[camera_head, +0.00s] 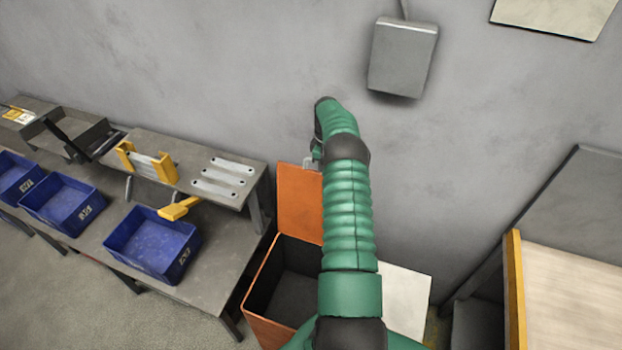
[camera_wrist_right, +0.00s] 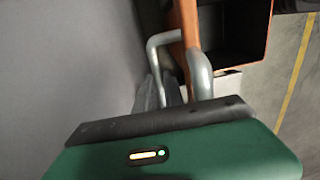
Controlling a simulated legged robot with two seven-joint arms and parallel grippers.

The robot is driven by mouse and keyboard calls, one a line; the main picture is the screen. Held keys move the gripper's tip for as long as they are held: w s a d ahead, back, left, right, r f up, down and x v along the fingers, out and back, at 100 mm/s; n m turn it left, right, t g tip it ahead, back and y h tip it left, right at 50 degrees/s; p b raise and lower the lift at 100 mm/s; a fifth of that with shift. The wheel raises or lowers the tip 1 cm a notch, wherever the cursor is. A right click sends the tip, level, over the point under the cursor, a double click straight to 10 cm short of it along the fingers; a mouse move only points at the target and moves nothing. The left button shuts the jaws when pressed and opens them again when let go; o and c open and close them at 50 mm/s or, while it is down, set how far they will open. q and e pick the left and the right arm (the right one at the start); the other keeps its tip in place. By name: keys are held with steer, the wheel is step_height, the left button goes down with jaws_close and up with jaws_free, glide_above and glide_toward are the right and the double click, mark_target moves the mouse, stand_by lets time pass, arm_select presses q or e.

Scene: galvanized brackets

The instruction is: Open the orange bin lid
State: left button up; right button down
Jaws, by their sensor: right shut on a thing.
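The orange bin (camera_head: 262,328) stands against the wall, open at the top with a dark interior. Its orange lid (camera_head: 296,205) is raised, standing roughly upright at the back beside the wall. My right arm reaches across the bin and hides part of the lid. My right gripper (camera_head: 316,152) is at the lid's upper edge, mostly hidden by the wrist. In the wrist view, the gripper's fingers (camera_wrist_right: 161,92) are shut on the grey metal lid handle (camera_wrist_right: 202,75). The lid shows there edge-on (camera_wrist_right: 188,22), with the open bin (camera_wrist_right: 263,32) beyond. My left gripper is out of view.
A grey workbench (camera_head: 205,285) with blue bins (camera_head: 152,246) and a raised shelf of metal brackets (camera_head: 222,178) stands left of the bin. A white panel (camera_head: 408,300) lies to its right, near a wood-topped table (camera_head: 570,300). A grey box (camera_head: 402,58) hangs on the wall.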

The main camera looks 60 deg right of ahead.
steer(key=shift+d+f, duration=0.35)
steer(key=shift+f, duration=0.05)
steer(key=c, duration=1.5)
jaws_free()
steer(key=shift+a+f, duration=0.1)
steer(key=shift+f, duration=0.05)
steer(key=shift+o, duration=0.2)
steer(key=shift+s, duration=0.1)
